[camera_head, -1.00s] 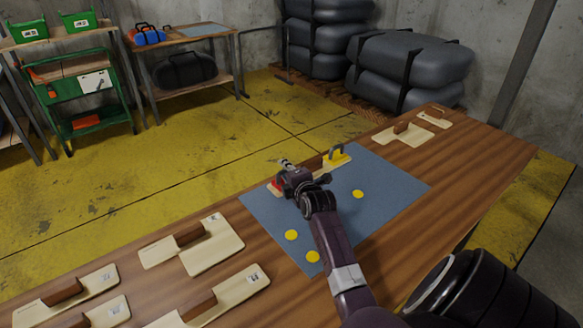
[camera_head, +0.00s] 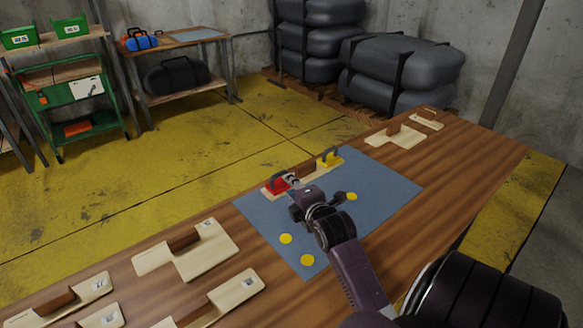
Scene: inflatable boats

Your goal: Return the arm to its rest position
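My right gripper (camera_head: 292,182) is over the blue-grey mat (camera_head: 385,192) on the wooden table, close to a red handled piece (camera_head: 274,186). Whether its fingers are open or shut is too small to tell. My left gripper is not in view.
Light wooden boards with brown handles (camera_head: 208,262) lie on the table (camera_head: 470,165) at the left, with more at the far right end (camera_head: 384,139). The right part of the table is bare. Stacked grey bundles (camera_head: 405,65), a green cart (camera_head: 65,105) and shelves stand beyond on the yellow floor.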

